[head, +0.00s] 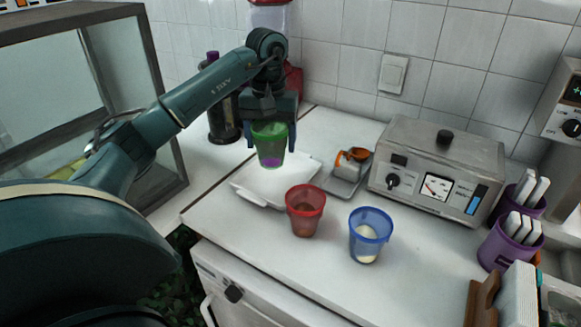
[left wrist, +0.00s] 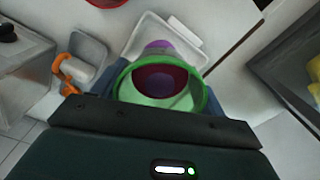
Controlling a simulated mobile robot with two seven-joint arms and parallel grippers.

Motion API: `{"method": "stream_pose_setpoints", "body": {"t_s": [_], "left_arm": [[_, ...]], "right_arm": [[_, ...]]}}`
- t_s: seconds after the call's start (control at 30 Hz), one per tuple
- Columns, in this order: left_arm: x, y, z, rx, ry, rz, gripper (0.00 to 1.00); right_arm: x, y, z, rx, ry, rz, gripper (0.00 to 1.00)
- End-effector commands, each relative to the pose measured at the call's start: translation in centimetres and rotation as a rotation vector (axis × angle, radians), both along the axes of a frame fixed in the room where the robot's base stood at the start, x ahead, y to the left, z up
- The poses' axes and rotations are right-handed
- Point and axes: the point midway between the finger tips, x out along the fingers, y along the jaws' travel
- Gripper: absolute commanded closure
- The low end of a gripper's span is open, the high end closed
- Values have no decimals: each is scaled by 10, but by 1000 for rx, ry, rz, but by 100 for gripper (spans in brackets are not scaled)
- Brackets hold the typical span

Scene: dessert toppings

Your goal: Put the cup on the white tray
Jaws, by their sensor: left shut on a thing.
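A green translucent cup (head: 269,143) with purple contents is held upright in my left gripper (head: 270,130), which is shut on it. In the head view the cup hangs over the back part of the white tray (head: 285,187); whether it touches the tray is hard to tell. In the left wrist view the cup (left wrist: 160,85) fills the middle, with a dark red and purple inside, and the white tray (left wrist: 145,28) shows behind it. My right gripper is not in view.
A red cup (head: 305,211) and a blue cup (head: 370,234) stand in front of the tray. A small metal tray with an orange-handled thing (head: 350,160) lies to its right, near a metal appliance (head: 437,170). A dark bottle (head: 222,115) stands behind left.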

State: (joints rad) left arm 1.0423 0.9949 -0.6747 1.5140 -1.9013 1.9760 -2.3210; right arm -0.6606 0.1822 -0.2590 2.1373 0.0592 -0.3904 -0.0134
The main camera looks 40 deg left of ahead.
Motion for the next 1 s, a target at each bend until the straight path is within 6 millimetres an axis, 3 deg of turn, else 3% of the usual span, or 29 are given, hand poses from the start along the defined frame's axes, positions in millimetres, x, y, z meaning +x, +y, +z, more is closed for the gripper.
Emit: {"method": "stream_pose_setpoints", "body": {"t_s": [0.13,0.4,0.57,0.8,1.0], "left_arm": [[-1,3,-11,0,4,5,53],[-1,2,-56,-1,3,5,53],[0,2,-67,0,1,5,53],[-1,1,-98,-1,2,3,53],[0,2,-99,0,-1,4,53]], "right_arm": [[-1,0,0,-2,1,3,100],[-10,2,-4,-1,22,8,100],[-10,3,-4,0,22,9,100],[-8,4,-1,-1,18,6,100],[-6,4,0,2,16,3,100]]}}
